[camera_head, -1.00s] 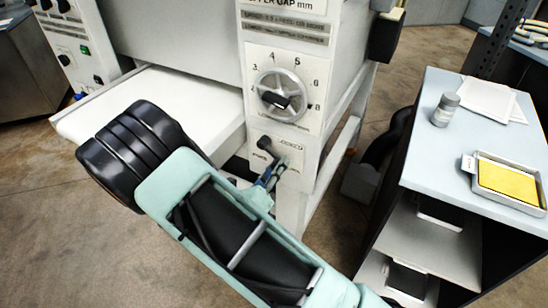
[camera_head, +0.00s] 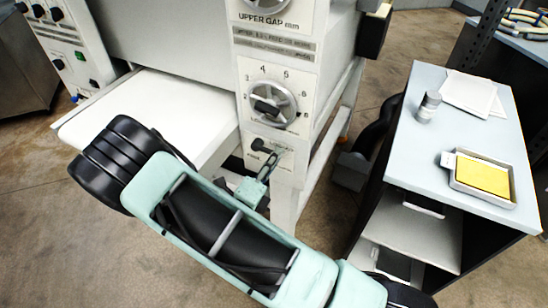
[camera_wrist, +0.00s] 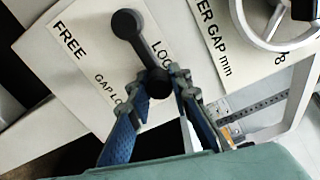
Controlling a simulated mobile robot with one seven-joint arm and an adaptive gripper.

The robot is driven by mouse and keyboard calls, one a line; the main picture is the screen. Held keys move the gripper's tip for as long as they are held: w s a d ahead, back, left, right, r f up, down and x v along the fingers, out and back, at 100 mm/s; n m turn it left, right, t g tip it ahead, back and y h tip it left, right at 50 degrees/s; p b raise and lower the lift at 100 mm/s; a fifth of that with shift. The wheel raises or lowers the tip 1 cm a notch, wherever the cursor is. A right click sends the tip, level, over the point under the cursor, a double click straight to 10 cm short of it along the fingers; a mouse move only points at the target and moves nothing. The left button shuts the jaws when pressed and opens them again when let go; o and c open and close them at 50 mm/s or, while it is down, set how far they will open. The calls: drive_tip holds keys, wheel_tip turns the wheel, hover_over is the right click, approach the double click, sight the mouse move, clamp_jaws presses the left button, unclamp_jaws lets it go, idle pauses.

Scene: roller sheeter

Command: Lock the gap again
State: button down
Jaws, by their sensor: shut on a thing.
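The black gap lock lever (camera_head: 268,146) is on the white front panel of the roller sheeter, below the dial. In the wrist view the lever (camera_wrist: 141,50) runs from a round knob at upper left down to an end between my blue-padded fingers. My gripper (camera_wrist: 161,80) is shut on that lower end; it also shows in the head view (camera_head: 272,166). The panel label reads FREE (camera_wrist: 69,41) left of the lever and GAP LOCK below it. A LOCK label (camera_wrist: 162,54) to its right is partly hidden by the fingers.
The white feed table (camera_head: 150,112) juts out to the left, behind my arm. A grey side cart (camera_head: 450,150) at right bears a small jar, papers and a yellow-filled tray.

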idle(0.3)
drive_tip(key=c, duration=1.7)
unclamp_jaws()
drive_tip(key=shift+c, duration=0.2)
drive_tip(key=v, duration=1.2)
drive_tip(key=shift+r, duration=0.1)
